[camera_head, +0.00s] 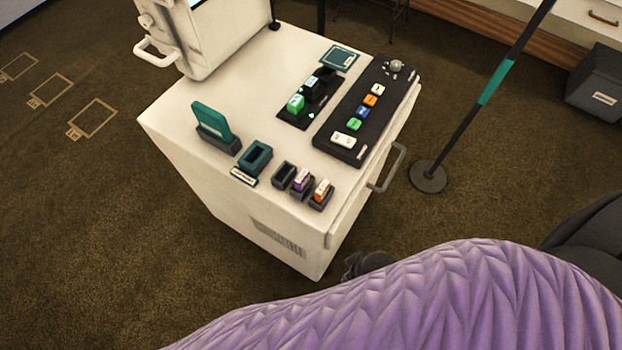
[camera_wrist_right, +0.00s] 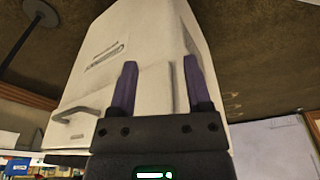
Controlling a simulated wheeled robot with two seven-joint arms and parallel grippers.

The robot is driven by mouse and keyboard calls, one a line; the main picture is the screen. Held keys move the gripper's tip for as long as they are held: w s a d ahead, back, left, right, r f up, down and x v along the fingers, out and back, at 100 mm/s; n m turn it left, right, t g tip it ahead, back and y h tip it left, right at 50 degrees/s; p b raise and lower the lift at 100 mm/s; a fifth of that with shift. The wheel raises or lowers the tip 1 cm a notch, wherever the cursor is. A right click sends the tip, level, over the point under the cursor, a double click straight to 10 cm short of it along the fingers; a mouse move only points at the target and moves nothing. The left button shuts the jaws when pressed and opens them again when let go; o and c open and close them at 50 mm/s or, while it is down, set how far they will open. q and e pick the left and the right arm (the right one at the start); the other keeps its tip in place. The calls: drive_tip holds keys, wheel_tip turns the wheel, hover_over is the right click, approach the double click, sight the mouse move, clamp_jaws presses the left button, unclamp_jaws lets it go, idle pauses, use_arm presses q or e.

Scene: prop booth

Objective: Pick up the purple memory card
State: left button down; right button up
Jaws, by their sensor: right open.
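The purple memory card (camera_head: 302,181) stands upright in a small dark holder on the white cabinet's top (camera_head: 215,150), near its front edge. It is the middle of a row of three holders. An orange card (camera_head: 321,190) is in the holder to its right, and the holder to its left (camera_head: 285,174) looks empty. My right gripper (camera_wrist_right: 160,85) is open and empty in the right wrist view, its two purple fingers apart in front of the white cabinet (camera_wrist_right: 145,50). The purple card cannot be made out in that view. My left gripper is not in view.
A teal card in a stand (camera_head: 211,122) and a teal holder (camera_head: 254,160) stand left of the row. A black control panel (camera_head: 340,125) with coloured buttons lies behind it. A handle (camera_head: 387,168) juts from the cabinet's right side. A black pole (camera_head: 470,110) stands to the right.

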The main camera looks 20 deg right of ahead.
drive_tip(key=w+a+r+n+y+b, duration=0.1)
drive_tip(key=w+a+r+n+y, duration=0.1)
drive_tip(key=w+a+r+n, duration=0.45)
drive_tip(key=w+a+r+n+y+b, duration=0.1)
drive_tip(key=w+a+r+n, duration=0.4)
drive_tip(key=r+n, duration=0.4)
wheel_tip(320, 180, up, 5)
drive_tip(key=n+g+h, duration=0.2)
drive_tip(key=n+h, duration=0.1)
drive_tip(key=n, duration=0.5)
hover_over(302, 175)
drive_tip(key=shift+s+a+m, duration=0.2)
drive_tip(key=shift+m, duration=0.05)
drive_tip(key=f+b, duration=0.2)
drive_tip(key=f, duration=0.3)
drive_tip(key=f+b, duration=0.3)
drive_tip(key=f, duration=0.2)
drive_tip(key=shift+w+d, duration=0.1)
drive_tip(key=shift+d, duration=0.1)
drive_tip(key=shift+r, duration=0.2)
clamp_jaws()
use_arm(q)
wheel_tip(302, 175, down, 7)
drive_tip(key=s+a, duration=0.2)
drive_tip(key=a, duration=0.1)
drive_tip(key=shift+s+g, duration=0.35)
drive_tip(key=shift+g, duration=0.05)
